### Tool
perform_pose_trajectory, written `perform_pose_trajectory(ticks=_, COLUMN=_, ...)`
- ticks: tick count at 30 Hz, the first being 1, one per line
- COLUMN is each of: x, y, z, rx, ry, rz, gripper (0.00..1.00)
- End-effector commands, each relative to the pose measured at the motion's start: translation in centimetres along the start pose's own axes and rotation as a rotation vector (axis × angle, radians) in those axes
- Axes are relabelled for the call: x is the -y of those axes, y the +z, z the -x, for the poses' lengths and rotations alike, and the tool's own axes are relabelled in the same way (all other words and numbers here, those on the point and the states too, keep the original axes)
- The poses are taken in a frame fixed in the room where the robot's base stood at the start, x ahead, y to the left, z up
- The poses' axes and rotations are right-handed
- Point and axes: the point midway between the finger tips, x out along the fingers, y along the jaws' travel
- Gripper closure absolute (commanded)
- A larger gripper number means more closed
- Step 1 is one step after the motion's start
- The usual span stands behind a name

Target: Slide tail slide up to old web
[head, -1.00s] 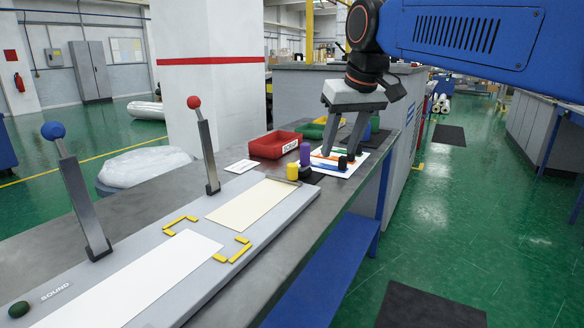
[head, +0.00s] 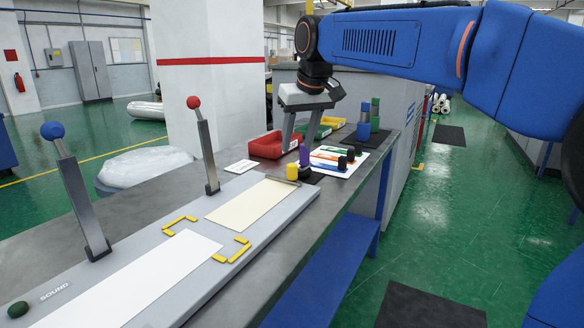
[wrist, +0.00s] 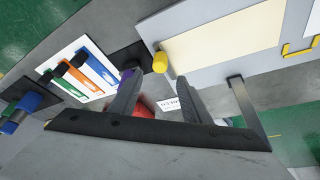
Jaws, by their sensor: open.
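A grey board (head: 150,245) on the bench carries a white sheet (head: 140,285) at the near end and a cream sheet (head: 252,200) at the far end, with a gap between them. I cannot tell which is the old web, and no label marks the tail slide. A grey bar (head: 284,182) lies at the cream sheet's far end, beside an upright yellow knob (head: 293,171). The cream sheet (wrist: 222,38) and yellow knob (wrist: 160,62) also show in the wrist view. My gripper (head: 298,148) is open and empty, beyond the yellow knob, near the red bin; it shows in the wrist view (wrist: 160,84).
A red bin (head: 266,146), a purple cylinder (head: 304,154), a white card with coloured stripes and black knobs (head: 335,161), and blue-green cylinders (head: 363,128) stand at the bench's far end. Red-knobbed (head: 206,150) and blue-knobbed (head: 78,200) levers rise along the board's left side.

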Motion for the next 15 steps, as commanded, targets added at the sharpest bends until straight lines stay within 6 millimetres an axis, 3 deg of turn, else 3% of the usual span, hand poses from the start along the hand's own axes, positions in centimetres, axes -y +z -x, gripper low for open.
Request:
perform_pose_trajectory(ticks=9, x=0.0, y=0.1, z=-5.7, rx=0.002, ry=0.0, rz=0.0, gripper=0.57)
perform_pose_trajectory(ticks=15, x=0.0, y=0.1, z=-8.3, rx=0.002, ry=0.0, rz=0.0, gripper=0.57)
